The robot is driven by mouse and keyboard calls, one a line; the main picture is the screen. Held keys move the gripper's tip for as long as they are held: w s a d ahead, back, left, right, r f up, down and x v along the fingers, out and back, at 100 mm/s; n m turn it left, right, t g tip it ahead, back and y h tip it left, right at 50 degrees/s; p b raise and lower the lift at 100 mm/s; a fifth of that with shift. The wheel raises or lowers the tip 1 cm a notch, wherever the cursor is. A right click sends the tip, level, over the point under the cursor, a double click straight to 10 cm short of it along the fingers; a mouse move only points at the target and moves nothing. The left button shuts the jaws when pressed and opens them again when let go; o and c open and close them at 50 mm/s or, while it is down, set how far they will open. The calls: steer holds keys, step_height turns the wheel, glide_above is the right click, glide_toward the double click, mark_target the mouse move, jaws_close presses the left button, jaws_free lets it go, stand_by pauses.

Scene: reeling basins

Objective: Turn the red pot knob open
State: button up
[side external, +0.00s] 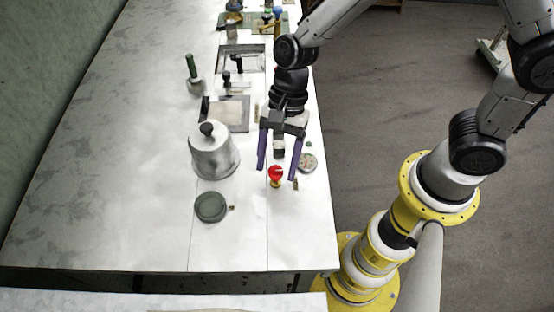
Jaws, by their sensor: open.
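The red pot knob (275,172) is a small round red cap on a short yellow base, near the front right part of the white table. My gripper (277,173) points down over it, with its two purple fingers spread apart. One finger is left of the knob and the other is right of it, with gaps on both sides. I cannot tell from this one view whether the fingertips are level with the knob or above it. The knob's turned position is too small to read.
A grey lidded pot (213,155) with a black knob stands left of my gripper. A green round dish (210,207) lies in front of it. A round gauge-like disc (308,162) is close to the right finger. The table's front (120,240) is clear.

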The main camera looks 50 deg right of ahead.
jaws_close()
stand_by(0.5)
steer(key=n+g, duration=0.1)
steer(key=n, duration=0.3)
steer(key=shift+w+a+h, duration=0.1)
steer(key=shift+h, duration=0.3)
steer(key=n, duration=0.2)
steer(key=n+g+h, duration=0.1)
steer(key=n, duration=0.1)
steer(key=shift+w+a+n+h, duration=0.1)
steer(key=shift+n+h, duration=0.2)
steer(key=n+h, duration=0.1)
steer(key=n, duration=0.3)
steer(key=shift+a+g+h, duration=0.15)
steer(key=shift+g+h, duration=0.15)
steer(key=shift+h, duration=0.1)
steer(key=n, duration=0.2)
steer(key=n+h, duration=0.1)
steer(key=n, duration=0.2)
steer(key=shift+a+h, duration=0.15)
steer(key=shift+h, duration=0.15)
steer(key=shift+n, duration=0.3)
